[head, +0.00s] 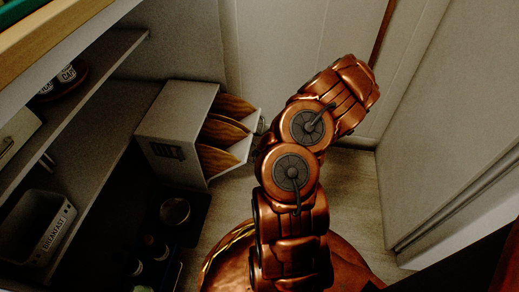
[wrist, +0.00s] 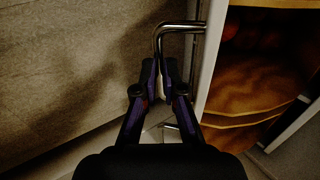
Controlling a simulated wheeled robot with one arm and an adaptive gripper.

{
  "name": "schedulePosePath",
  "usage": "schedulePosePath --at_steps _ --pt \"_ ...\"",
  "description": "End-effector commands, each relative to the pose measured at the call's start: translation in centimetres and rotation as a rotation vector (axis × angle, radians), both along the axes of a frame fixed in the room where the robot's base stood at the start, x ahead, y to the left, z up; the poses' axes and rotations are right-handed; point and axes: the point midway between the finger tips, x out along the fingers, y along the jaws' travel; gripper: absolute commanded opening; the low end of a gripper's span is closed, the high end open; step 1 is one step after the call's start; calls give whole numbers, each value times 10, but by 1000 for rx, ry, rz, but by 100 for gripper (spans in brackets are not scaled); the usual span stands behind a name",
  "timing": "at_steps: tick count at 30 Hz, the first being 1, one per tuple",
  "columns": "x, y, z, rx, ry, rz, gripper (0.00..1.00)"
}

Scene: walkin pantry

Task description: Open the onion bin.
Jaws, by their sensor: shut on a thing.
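A white bin unit (head: 172,125) stands left of my arm in the head view, with several brown rounded bin sections (head: 222,130) showing between white panels. The label on its side is too small to read, so I cannot tell which section is the onion bin. In the wrist view, a bent metal handle (wrist: 178,26) stands off a white panel (wrist: 211,55), with brown curved sections (wrist: 255,75) to its right. My gripper (wrist: 166,77) is shut on this handle's upright part, which is mostly hidden between the fingers. In the head view my arm hides the gripper.
Shelves (head: 75,110) line the left, with a white container (head: 40,222) marked BREAKFAST. Dark low storage with jars (head: 174,211) stands in front of the unit. A pale wall and a door-like panel (head: 455,150) bound the right; some floor (head: 348,190) is clear.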

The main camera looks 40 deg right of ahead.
Motion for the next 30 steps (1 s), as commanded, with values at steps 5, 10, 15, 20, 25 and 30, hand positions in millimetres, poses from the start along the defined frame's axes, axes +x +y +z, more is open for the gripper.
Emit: schedulePosePath --at_steps 5,10,15,20,25,30 --pt "1 1 -5 -3 -1 9 0" --pt "1 2 -6 -3 -1 13 0" --pt "1 2 -6 -3 -1 14 0" --pt "1 2 -6 -3 -1 12 10" --pt "1 3 -6 -2 0 13 28" --pt "1 3 -6 -1 -1 13 36"
